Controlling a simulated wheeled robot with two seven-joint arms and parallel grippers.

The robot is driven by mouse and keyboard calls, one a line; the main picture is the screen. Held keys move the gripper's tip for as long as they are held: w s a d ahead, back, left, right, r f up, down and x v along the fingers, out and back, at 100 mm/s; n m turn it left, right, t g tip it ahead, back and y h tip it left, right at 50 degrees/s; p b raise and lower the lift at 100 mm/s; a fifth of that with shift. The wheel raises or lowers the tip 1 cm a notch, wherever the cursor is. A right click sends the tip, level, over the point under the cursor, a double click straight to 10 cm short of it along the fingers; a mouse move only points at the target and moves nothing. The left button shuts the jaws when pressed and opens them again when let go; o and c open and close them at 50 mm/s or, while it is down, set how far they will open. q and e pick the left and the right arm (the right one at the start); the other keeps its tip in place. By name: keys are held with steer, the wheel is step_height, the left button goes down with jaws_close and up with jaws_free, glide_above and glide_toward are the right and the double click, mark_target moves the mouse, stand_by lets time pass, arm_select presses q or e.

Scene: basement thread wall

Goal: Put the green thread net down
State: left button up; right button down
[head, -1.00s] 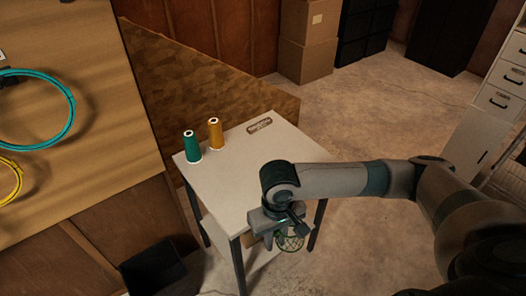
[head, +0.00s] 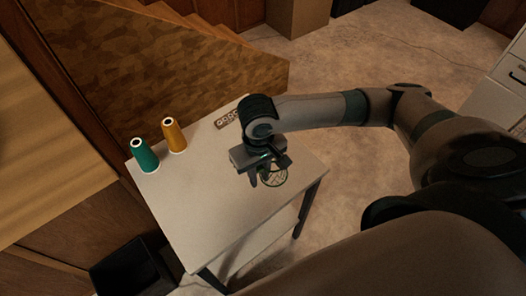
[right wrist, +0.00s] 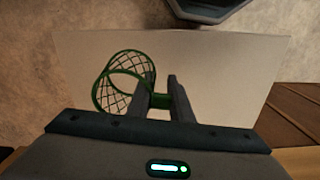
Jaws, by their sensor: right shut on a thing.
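The green thread net (right wrist: 124,84) is a small open mesh basket with a green rim and a short green tab. My right gripper (right wrist: 161,92) is shut on that tab, and the net sticks out to the left of the fingers in the right wrist view. In the head view the net (head: 273,178) hangs by my right gripper (head: 262,178), over the right part of the pale table (head: 222,215). I cannot tell whether the net touches the tabletop. My left gripper is not in view.
A green thread cone (head: 145,156) and an orange thread cone (head: 174,136) stand at the table's left back. A power strip (head: 227,118) lies near the back edge. A black bin (head: 133,270) stands on the floor at the left. The table's front middle is clear.

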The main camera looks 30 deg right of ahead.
steer(key=shift+w+d, duration=0.3)
steer(key=shift+d, duration=0.05)
steer(key=shift+s+a, duration=0.1)
steer(key=s+d+r+n, duration=0.1)
steer(key=s+d+r, duration=0.1)
steer(key=s+r, duration=0.2)
steer(key=shift+s+d+n+y, duration=0.25)
steer(key=shift+s+n+y, duration=0.05)
steer(key=shift+s, duration=0.8)
steer(key=shift+w, duration=0.1)
steer(key=w+a+f, duration=0.1)
steer(key=w+f, duration=0.1)
steer(key=w, duration=0.1)
steer(key=w+a+f+p, duration=0.1)
steer(key=w+a+f, duration=0.1)
steer(key=w, duration=0.2)
steer(key=w+a+f, duration=0.1)
steer(key=w+f, duration=0.2)
steer(key=shift+w+a+p, duration=0.25)
steer(key=shift+w+p, duration=0.05)
steer(key=shift+w, duration=0.05)
steer(key=shift+f, duration=0.1)
